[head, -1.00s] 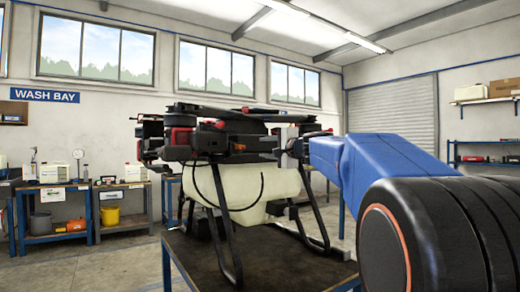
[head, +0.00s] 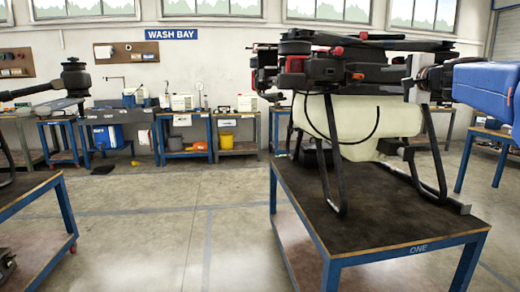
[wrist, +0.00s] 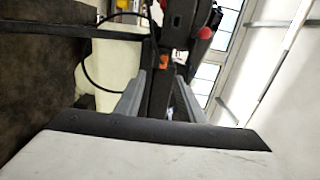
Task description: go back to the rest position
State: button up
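The spray drone (head: 345,75), with a black frame, red-trimmed parts and a cream tank (head: 362,124), stands on its black legs on a workbench with a dark top (head: 370,222). My gripper (head: 418,82) is at the drone's right side, at the end of my blue arm. In the wrist view my gripper's two grey fingers (wrist: 161,82) stand apart, on either side of a black upright part of the drone (wrist: 162,98). I see no clear grip on it; whether a finger touches it is hard to tell. The cream tank is close to the left finger.
Another bench (head: 30,195) with a dark propeller machine stands at left. Side tables with containers and a yellow bucket (head: 226,140) line the back wall under the WASH BAY sign (head: 173,34). The floor between the benches (head: 165,230) is clear.

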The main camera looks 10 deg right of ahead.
jog(key=s+a+f+n+g+y, duration=0.1)
jog(key=s+a+f+n+g, duration=0.35)
jog(key=s+a+f, duration=0.45)
jog(key=s+a+f+n+g+y, duration=0.25)
jog(key=s+a+f+n, duration=0.25)
jog(key=a+f, duration=0.8)
jog(key=s+f+n+g+h, duration=0.4)
jog(key=s+f+n+g, duration=0.2)
jog(key=s+f, duration=1.7)
notch_tip(320, 180, down, 2)
jog(key=shift+s+d+f+n, duration=0.15)
jog(key=shift+s+f+n, duration=0.05)
jog(key=shift+n, duration=0.65)
jog(key=shift+h, duration=0.25)
